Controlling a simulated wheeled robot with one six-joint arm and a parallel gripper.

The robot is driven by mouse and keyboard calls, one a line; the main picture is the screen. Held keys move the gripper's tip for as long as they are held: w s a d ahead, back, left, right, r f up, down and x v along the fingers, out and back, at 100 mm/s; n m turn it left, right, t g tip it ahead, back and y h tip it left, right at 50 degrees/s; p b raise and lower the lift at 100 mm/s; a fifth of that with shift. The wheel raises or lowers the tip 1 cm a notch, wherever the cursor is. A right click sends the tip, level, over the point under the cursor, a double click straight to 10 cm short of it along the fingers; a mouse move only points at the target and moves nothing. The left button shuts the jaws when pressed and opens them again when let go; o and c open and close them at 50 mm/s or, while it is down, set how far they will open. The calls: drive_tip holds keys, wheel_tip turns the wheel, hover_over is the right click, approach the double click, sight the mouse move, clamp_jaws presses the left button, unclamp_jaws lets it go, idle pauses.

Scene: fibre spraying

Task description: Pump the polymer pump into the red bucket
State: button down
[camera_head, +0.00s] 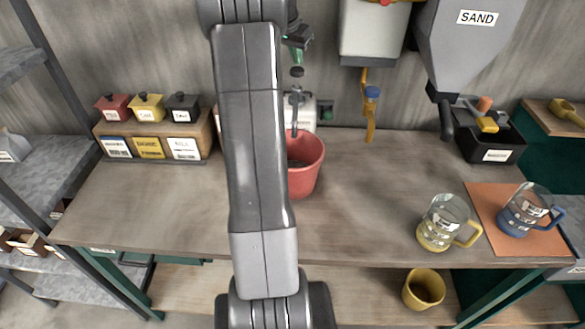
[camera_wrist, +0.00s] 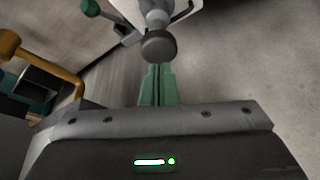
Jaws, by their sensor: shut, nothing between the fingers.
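The red bucket (camera_head: 306,163) stands on the bench, its left side hidden behind my arm. Just behind it is a white container (camera_head: 307,112) with a grey spout and stem, which looks like the polymer pump. A dark round pump head (camera_head: 297,71) sits above the stem; it also shows large in the wrist view (camera_wrist: 158,46). My gripper (camera_head: 297,58) is above the pump head. In the wrist view its green fingers (camera_wrist: 158,68) are together and empty, with tips at the pump head's edge. I cannot tell whether they touch it.
A grey sand hopper (camera_head: 467,40) and a white dispenser (camera_head: 372,35) hang at the back. Glass jugs stand at the right, one yellow (camera_head: 436,235), one blue (camera_head: 513,222) on an orange mat (camera_head: 480,205). Small lidded boxes (camera_head: 147,107) stand left. The bench centre is clear.

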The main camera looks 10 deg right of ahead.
sight(296, 70)
drive_tip(key=shift+f, duration=0.1)
drive_tip(key=shift+f+b, duration=1.45)
drive_tip(key=shift+f, duration=0.7)
drive_tip(key=shift+r+p, duration=1.7)
drive_tip(key=shift+r, duration=0.55)
drive_tip(key=shift+f, duration=0.1)
drive_tip(key=shift+f+b, duration=1.55)
drive_tip(key=shift+f, duration=0.7)
drive_tip(key=shift+r, duration=0.1)
